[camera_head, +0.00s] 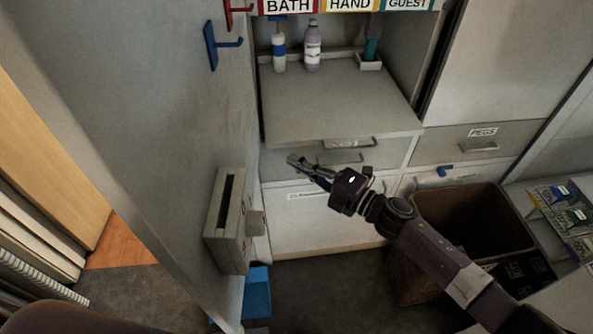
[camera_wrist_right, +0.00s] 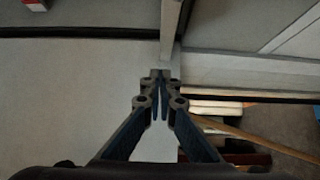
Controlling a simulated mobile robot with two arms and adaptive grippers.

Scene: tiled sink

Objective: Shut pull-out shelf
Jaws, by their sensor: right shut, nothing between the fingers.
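The pull-out shelf (camera_head: 335,100) is a flat grey board in the cabinet niche at top centre of the head view. It juts forward over the drawer fronts below. Bottles (camera_head: 312,48) stand at its back. My right gripper (camera_head: 295,160) is shut and empty, just below and in front of the shelf's front edge, near its left part. I cannot tell whether it touches anything. In the wrist view the closed fingertips (camera_wrist_right: 160,76) point at the edge of a pale flat surface. My left gripper is not in view.
A drawer handle (camera_head: 348,143) sits just under the shelf edge. A brown bin (camera_head: 425,260) stands below my right arm. A grey wall panel with a blue hook (camera_head: 211,45) and a slotted grey holder (camera_head: 218,225) closes off the left side. Dark floor (camera_head: 320,290) is free at centre.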

